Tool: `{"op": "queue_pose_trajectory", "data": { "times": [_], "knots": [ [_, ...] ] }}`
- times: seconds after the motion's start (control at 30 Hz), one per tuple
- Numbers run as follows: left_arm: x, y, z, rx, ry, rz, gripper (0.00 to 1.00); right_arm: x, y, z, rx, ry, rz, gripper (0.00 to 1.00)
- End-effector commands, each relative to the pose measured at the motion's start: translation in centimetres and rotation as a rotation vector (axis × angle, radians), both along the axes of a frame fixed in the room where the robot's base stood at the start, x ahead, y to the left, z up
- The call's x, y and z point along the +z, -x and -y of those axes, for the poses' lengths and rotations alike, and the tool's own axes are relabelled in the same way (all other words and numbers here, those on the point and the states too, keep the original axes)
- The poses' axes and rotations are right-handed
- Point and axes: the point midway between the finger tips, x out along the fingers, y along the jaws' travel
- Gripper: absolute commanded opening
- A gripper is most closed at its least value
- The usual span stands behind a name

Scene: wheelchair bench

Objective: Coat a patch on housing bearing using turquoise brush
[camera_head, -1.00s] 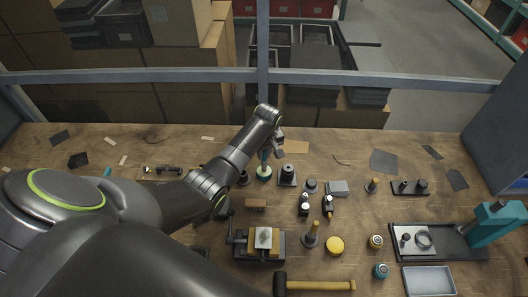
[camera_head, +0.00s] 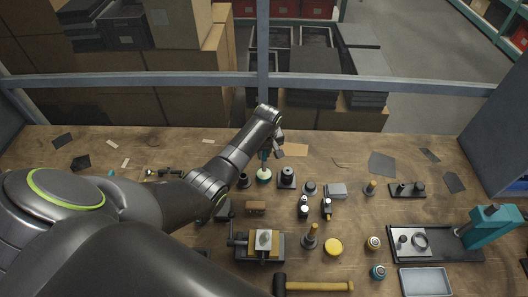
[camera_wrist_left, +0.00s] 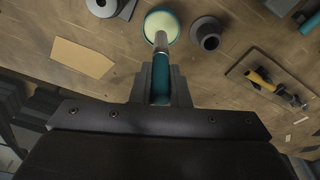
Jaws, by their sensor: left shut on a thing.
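My left gripper (camera_head: 271,147) is shut on the turquoise brush (camera_wrist_left: 161,80), whose handle stands between the fingers in the left wrist view. The brush points down at a jar with a turquoise rim and pale contents (camera_head: 264,175). In the left wrist view the brush tip overlaps the near part of the jar (camera_wrist_left: 158,20); I cannot tell whether it touches the contents. A light metal piece (camera_head: 263,239) sits on a yellow block in a vise; I cannot tell whether it is the housing bearing. My right gripper is not in view.
A grey block with a dark round top (camera_head: 287,178) stands right of the jar. Several small parts stand around the middle. A mallet (camera_head: 318,286) lies at the front. A turquoise press (camera_head: 490,226) and a grey tray (camera_head: 427,281) are at the right. My arm covers the left front.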

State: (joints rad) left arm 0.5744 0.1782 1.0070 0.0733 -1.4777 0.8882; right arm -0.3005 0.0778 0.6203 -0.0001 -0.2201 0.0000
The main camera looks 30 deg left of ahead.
Motion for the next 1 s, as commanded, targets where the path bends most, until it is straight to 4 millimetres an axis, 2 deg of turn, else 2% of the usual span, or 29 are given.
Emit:
{"op": "queue_pose_trajectory", "data": {
  "times": [0.03, 0.6, 1.0],
  "knots": [
    [0.8, 0.0, 0.0, 0.0, 0.0, 0.0, 0.0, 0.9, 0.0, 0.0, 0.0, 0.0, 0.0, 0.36],
    [4.7, -0.1, 0.0, 0.0, 0.0, 0.003, 0.0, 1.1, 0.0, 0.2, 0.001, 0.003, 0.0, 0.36],
    [4.9, 0.0, 0.0, 0.0, 0.0, 0.0, 0.0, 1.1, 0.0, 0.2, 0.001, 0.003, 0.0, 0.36]
  ]
}}
